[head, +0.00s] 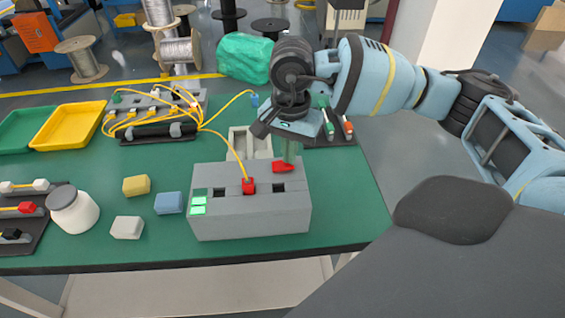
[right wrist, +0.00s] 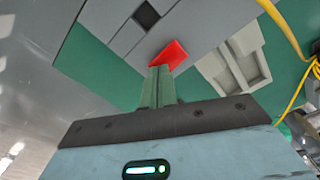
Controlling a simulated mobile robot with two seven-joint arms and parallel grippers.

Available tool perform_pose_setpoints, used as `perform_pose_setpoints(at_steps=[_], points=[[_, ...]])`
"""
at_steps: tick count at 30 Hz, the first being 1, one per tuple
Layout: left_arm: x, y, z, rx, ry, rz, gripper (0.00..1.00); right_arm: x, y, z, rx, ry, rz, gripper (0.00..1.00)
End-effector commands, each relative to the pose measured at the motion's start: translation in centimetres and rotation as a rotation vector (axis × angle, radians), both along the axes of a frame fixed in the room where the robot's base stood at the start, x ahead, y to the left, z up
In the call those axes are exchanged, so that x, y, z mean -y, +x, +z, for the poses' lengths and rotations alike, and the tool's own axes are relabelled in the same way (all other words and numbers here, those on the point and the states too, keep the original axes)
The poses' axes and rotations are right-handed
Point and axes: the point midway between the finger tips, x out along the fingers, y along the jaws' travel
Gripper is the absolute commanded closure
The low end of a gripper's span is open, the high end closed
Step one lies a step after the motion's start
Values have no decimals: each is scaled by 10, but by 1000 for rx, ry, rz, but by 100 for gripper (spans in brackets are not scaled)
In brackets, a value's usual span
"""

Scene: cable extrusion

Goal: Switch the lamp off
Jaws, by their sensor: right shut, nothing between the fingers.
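A grey box (head: 250,217) stands at the front of the green table. Lit green panels (head: 198,205) show on its left end. A red switch-like piece (head: 284,166) lies on its top right; it also shows in the right wrist view (right wrist: 169,54). My right gripper (head: 290,158) points down over this red piece, shut and empty. In the right wrist view its green fingertips (right wrist: 160,68) are at the edge of the red piece; I cannot tell whether they touch. A red plug (head: 248,187) with a yellow cable sits in the box's middle. My left gripper is out of view.
A grey tray (head: 240,141) stands behind the box. Yellow cables (head: 160,103) run from a rack at the back. Yellow (head: 136,186), blue (head: 168,203) and white (head: 127,228) blocks and a white jar (head: 74,210) lie to the left.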

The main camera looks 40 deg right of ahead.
Motion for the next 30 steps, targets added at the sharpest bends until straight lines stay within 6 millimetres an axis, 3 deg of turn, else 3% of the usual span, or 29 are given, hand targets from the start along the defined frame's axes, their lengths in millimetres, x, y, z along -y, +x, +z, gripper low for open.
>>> perform_pose_setpoints(at_steps=[20,30], points=[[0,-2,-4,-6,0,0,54,0,0,-8,-2,-1,0,100],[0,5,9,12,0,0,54,0,0,13,1,0,0,100]])
